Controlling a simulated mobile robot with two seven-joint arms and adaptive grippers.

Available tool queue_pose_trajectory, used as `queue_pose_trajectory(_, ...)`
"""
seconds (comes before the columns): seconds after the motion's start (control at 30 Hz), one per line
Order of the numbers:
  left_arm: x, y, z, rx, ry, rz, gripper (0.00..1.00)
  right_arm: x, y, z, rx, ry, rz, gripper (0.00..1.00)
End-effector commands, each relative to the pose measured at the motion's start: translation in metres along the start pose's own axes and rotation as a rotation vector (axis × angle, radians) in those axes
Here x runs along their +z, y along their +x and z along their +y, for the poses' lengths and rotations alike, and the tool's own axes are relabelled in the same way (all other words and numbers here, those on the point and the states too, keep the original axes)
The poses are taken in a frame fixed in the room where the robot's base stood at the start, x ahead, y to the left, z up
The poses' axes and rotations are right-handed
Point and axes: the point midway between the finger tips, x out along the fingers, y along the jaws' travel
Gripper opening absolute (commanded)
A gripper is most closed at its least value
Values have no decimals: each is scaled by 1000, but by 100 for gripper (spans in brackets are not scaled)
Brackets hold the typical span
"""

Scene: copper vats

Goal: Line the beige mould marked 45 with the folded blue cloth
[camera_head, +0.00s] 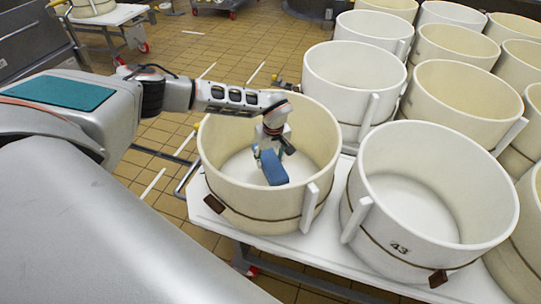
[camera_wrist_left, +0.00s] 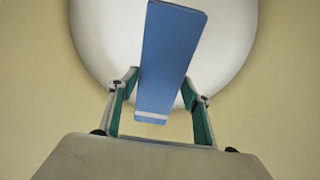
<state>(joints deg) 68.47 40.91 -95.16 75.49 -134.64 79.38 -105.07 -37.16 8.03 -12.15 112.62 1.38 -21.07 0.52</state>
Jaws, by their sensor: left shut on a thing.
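The folded blue cloth (camera_head: 273,169) is a flat blue block with a pale stripe near one end, as the left wrist view shows (camera_wrist_left: 170,60). My left gripper (camera_head: 266,155) is shut on it. The gripper holds the cloth inside the opening of a round beige mould (camera_head: 257,216), above its white floor. The wrist view shows the cloth over this pale round floor (camera_wrist_left: 105,45), with the beige wall around it. I cannot read a number on this mould; its front has a brown band and a dark tag. My right gripper is not in view.
A mould marked 43 (camera_head: 430,192) stands close on the right. Another mould (camera_head: 355,68) stands behind, with several more to the right. They stand on a white table (camera_head: 345,262). The tiled floor (camera_head: 165,125) is open to the left, with a wheeled cart (camera_head: 115,20) farther back.

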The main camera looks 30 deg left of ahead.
Motion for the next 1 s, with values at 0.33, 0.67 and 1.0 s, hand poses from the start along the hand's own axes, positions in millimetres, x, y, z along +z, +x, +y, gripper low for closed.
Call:
queue_pose_trajectory(0.33, 6, 35, -1, -2, -1, -1, 21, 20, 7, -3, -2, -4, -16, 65)
queue_pose_trajectory(0.67, 10, 64, -1, -2, 0, -1, 21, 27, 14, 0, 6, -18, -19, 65)
queue_pose_trajectory(1.0, 13, 82, 0, -1, 0, 0, 21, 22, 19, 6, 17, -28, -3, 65)
